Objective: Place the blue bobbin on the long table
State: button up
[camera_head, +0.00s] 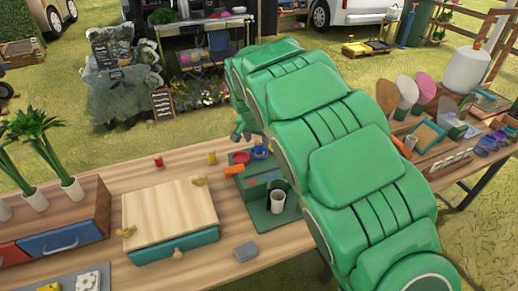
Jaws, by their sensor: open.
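A small blue object (260,153), which looks like the blue bobbin, is beside a red dish (240,157) at the green box (262,181). I cannot tell whether it stands on the box or behind it. The long wooden table (120,186) runs across the view. My green arm crosses the table from the lower right and hides part of its right half. My gripper (243,127) shows only partly at the arm's far end, open, above the table's back edge and apart from the blue object.
A red bobbin (158,161) and a yellow one (212,157) stand near the back edge. A pale board (168,213) on a teal drawer, a grey block (246,252) and a cup (277,201) are nearby. Plants (48,160) stand at left. Bare wood lies between.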

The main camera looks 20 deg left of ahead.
aim_at(258, 142)
jog(key=shift+w+x, duration=0.15)
jog(key=shift+x, duration=1.15)
jog(key=shift+w+x, duration=0.15)
jog(key=shift+x, duration=1.1)
jog(key=shift+a+r, duration=0.1)
grip_shut()
jog(key=shift+r, duration=0.1)
